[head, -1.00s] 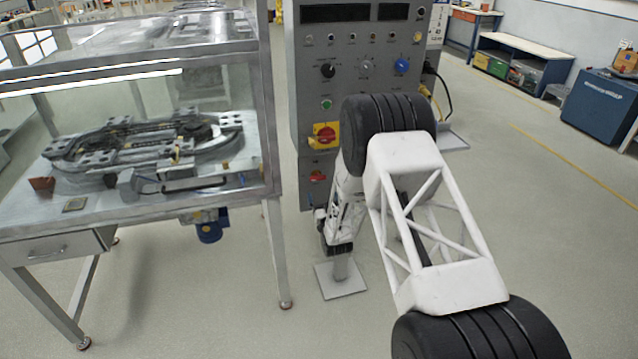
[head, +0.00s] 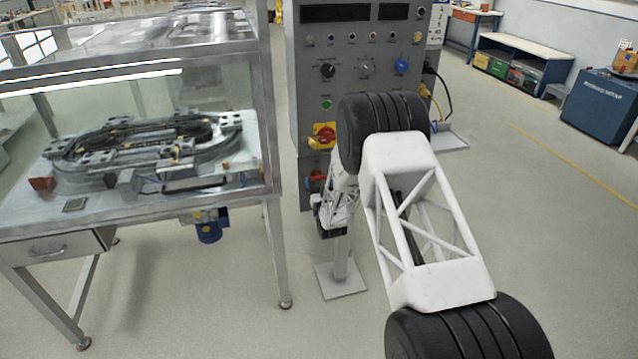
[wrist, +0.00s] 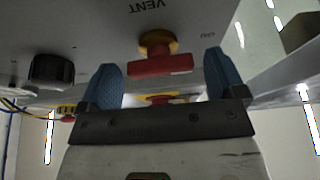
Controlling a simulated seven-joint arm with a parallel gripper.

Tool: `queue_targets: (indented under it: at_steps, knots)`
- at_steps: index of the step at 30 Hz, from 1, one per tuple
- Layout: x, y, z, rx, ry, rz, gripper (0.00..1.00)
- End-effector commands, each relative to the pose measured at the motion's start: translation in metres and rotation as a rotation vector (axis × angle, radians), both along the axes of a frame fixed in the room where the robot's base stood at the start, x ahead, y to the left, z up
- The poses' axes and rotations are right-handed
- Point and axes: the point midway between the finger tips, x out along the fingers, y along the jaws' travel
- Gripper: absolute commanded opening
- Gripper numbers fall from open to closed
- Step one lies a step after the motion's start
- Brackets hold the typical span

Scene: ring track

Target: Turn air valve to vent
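The air valve has a red bar handle (wrist: 160,66) on a yellow base, on the underside-looking panel face in the wrist view, where the upside-down word VENT is printed beside it. The handle lies crosswise between my fingers. My gripper (wrist: 160,60) is open, with one blue finger on each side of the handle; small gaps show at both sides, and contact is not clear. In the head view the red valve (head: 317,175) is low on the grey cabinet, partly hidden by my gripper.
The grey cabinet (head: 303,80) carries knobs, a green button and a larger red-yellow switch (head: 323,135) above the valve. A black knob (wrist: 50,70) lies left in the wrist view. A glass-enclosed bench (head: 268,150) stands left. Open floor is to the right.

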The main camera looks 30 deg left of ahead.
Motion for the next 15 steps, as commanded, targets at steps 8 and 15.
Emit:
queue_targets:
  at_steps: [8,15]
  knots:
    - [-0.0001,-0.0001,0.0,0.0,0.0,0.0,0.46]
    - [0.0001,-0.0002,0.0,-0.007,-0.007,0.0,0.44]
